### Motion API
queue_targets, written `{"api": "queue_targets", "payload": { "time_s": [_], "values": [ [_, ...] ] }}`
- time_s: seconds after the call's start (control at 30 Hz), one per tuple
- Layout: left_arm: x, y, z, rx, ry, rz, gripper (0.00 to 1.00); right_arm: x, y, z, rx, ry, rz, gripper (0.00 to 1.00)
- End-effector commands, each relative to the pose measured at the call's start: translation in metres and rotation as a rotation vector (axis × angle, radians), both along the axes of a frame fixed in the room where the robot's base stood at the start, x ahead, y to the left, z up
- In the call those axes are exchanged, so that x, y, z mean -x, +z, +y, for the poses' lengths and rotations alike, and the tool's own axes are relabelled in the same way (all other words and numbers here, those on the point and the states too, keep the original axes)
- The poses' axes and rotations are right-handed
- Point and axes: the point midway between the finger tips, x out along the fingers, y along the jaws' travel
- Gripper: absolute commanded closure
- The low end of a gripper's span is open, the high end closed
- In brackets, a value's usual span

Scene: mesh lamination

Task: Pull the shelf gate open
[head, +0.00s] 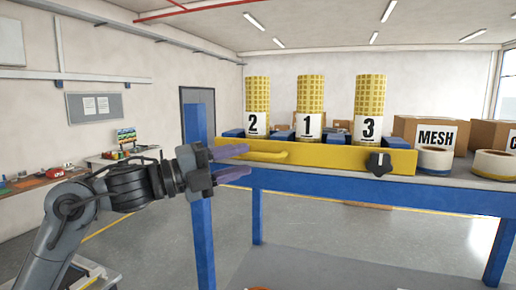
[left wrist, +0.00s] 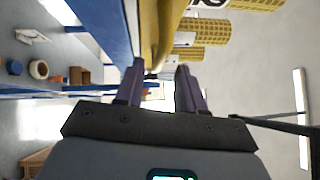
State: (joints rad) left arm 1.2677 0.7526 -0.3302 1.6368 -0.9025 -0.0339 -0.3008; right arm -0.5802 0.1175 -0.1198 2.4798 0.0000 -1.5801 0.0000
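The yellow shelf gate (head: 335,160) lies along the front edge of the blue-framed shelf, with a yellow bar handle (head: 268,156) on its front face near the left end. A black knob (head: 379,163) sits towards its right. My left gripper (head: 246,163) is open at the gate's left end, its purple fingers one above the other and pointing right, close to the handle. In the left wrist view, the gate (left wrist: 170,22) and handle appear just beyond the gap between the spread fingers (left wrist: 160,70). I cannot tell whether they touch. My right gripper is not in view.
Behind the gate stand yellow mesh rolls labelled 2 (head: 257,95), 1 (head: 311,95) and 3 (head: 370,96). A MESH box (head: 423,132) and tape rolls (head: 435,160) are on the right. A blue post (head: 201,235) stands beside my left gripper. The space before the gate looks clear.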

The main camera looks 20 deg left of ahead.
Motion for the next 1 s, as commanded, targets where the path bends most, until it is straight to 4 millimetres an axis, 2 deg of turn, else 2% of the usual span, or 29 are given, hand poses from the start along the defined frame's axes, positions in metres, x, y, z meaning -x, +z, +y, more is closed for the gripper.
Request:
{"api": "queue_targets", "payload": {
  "time_s": [0.03,0.3,0.77,1.0],
  "values": [
    [-0.006,0.005,-0.007,0.002,-0.003,0.001,0.62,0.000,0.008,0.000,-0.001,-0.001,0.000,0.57],
    [-0.029,0.007,-0.028,0.003,-0.001,0.001,0.62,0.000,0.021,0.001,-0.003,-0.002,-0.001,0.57],
    [-0.035,0.006,-0.034,0.000,0.000,0.000,0.62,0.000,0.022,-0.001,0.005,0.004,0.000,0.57],
    [-0.035,0.006,-0.034,0.000,0.000,0.000,0.98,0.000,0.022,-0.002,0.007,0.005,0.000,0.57]
  ]
}}
